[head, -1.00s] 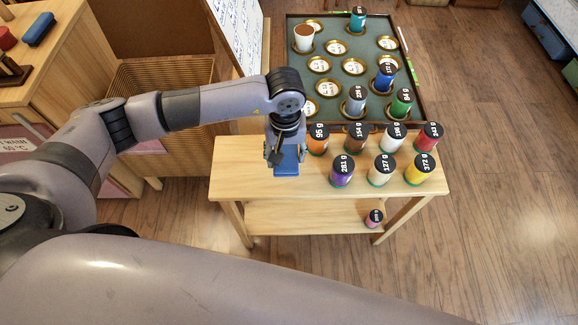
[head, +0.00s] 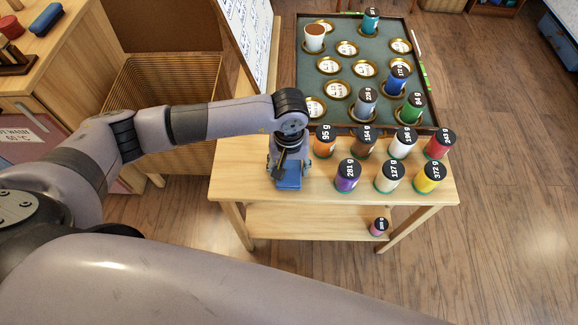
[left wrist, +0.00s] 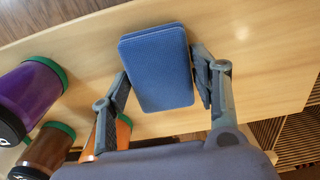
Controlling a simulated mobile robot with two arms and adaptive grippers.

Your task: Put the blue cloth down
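The blue cloth (left wrist: 158,70) is a flat, folded-looking block between the two fingers of my left gripper (left wrist: 163,80) in the left wrist view. The fingers stand along its two side edges, close to or touching them; my left gripper looks shut on it. In the head view, my left gripper (head: 288,166) points down over the left end of the small wooden table (head: 240,182), with the cloth (head: 289,181) below it. The cloth is at or just above the tabletop; I cannot tell whether it rests there. My right gripper is not in view.
Several weighted canisters stand close to the right, the orange one (head: 325,142) and purple one (head: 347,176) nearest. Behind is a dark tray (head: 345,107) with round holders and more canisters. A wicker basket (head: 160,90) stands left. The tabletop's left end is clear.

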